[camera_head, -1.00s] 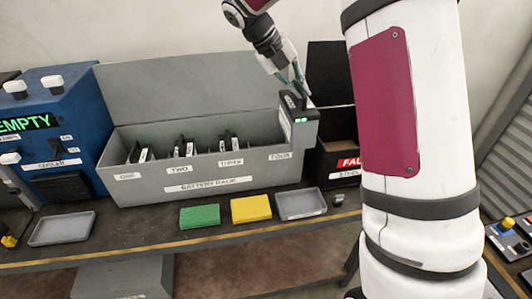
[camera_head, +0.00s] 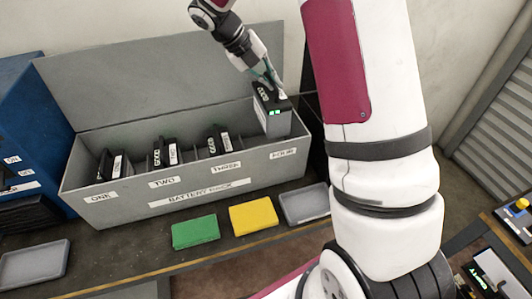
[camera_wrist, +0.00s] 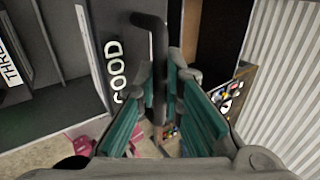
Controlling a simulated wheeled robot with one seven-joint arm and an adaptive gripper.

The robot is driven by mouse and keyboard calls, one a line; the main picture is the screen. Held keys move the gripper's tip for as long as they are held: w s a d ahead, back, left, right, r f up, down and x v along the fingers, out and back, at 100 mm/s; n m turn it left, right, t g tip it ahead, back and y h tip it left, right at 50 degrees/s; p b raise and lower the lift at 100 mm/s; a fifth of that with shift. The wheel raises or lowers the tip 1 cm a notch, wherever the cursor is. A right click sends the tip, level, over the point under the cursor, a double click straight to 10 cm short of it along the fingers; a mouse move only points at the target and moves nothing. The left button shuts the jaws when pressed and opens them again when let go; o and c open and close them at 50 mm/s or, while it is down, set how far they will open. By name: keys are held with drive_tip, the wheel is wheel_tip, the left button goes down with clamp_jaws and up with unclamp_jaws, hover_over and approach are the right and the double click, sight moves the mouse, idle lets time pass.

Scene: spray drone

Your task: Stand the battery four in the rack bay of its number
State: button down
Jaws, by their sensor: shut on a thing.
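The battery (camera_head: 273,120) is a dark upright block with a pale front, a green light and a handle on top. My gripper (camera_head: 270,80) is shut on its handle. The battery is over the right-end bay of the grey rack (camera_head: 150,207), labelled FOUR. In the wrist view, the handle (camera_wrist: 157,60) lies between the teal finger pads, beside a dark face reading GOOD.
Other batteries stand in bays ONE (camera_head: 113,165), TWO (camera_head: 166,152) and THREE (camera_head: 219,140). A green block (camera_head: 195,232), a yellow block (camera_head: 253,217) and a grey tray (camera_head: 303,206) lie before the rack. A blue machine (camera_head: 35,130) stands at the left.

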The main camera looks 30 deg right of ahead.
sight(268, 93)
wheel_tip(268, 93, down, 5)
drive_tip(key=shift+r+b, duration=0.15)
drive_tip(key=shift+b, duration=0.2)
drive_tip(key=shift+f+p, duration=0.6)
drive_tip(key=shift+f, duration=4.3)
drive_tip(key=c, duration=2.1)
unclamp_jaws()
drive_tip(key=shift+s+f, duration=0.1)
drive_tip(key=shift+f, duration=0.1)
drive_tip(key=o, duration=0.4)
drive_tip(key=shift+r, duration=0.1)
